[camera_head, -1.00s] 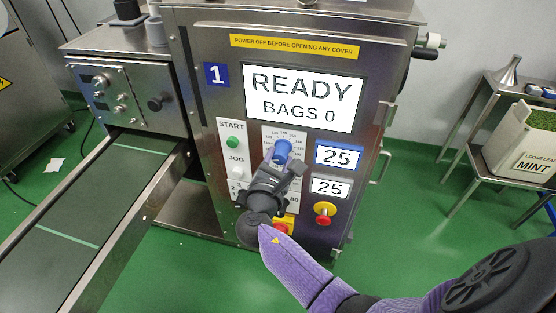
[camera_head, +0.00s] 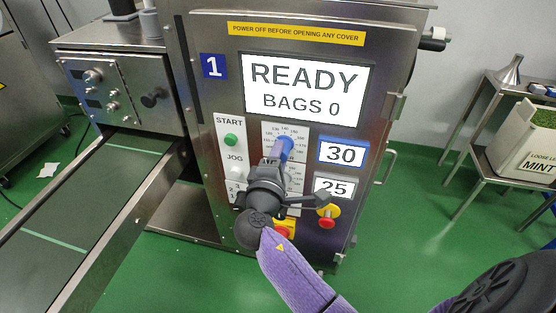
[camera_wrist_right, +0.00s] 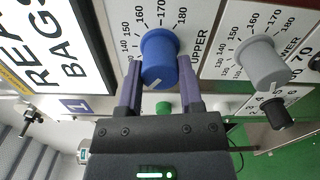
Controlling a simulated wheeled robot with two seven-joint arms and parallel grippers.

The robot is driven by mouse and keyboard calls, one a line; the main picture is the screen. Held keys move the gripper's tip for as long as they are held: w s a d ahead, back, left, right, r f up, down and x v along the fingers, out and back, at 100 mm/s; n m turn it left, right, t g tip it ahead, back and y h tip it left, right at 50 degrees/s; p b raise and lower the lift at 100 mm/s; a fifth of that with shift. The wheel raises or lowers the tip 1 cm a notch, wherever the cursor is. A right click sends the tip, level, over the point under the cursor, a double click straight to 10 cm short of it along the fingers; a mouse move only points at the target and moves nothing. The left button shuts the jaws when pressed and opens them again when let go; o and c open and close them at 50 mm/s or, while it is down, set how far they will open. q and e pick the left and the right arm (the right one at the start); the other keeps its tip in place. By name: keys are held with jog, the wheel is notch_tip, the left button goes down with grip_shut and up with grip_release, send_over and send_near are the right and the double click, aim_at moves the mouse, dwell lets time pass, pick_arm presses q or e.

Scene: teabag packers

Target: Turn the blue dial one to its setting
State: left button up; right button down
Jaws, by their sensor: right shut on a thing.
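The blue dial (camera_head: 284,148) sits on the front panel of the packing machine marked 1. My right gripper (camera_head: 277,165) is in front of it and covers part of it in the head view. In the right wrist view the blue dial (camera_wrist_right: 160,52) is between the two fingers of my right gripper (camera_wrist_right: 159,82), which are shut on its sides. A scale with numbers and the word UPPER is printed around the dial. The blue-framed readout (camera_head: 341,152) shows 30. My left gripper is not in view.
A grey dial (camera_wrist_right: 262,60) with its own scale is beside the blue one. A second readout (camera_head: 332,187) shows 25. The big screen (camera_head: 305,90) reads READY, BAGS 0. A green START button (camera_head: 231,140) and a red stop button (camera_head: 327,222) are close by.

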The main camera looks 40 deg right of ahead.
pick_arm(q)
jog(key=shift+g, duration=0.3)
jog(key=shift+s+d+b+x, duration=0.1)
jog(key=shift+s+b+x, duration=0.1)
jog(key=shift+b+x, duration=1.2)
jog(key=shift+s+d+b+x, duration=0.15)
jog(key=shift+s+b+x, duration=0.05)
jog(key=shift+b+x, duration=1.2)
pick_arm(e)
jog(key=shift+m, duration=5.4)
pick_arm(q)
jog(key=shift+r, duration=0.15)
pick_arm(e)
jog(key=c, duration=0.7)
grip_release()
jog(key=o, duration=0.5)
jog(key=shift+c, duration=0.2)
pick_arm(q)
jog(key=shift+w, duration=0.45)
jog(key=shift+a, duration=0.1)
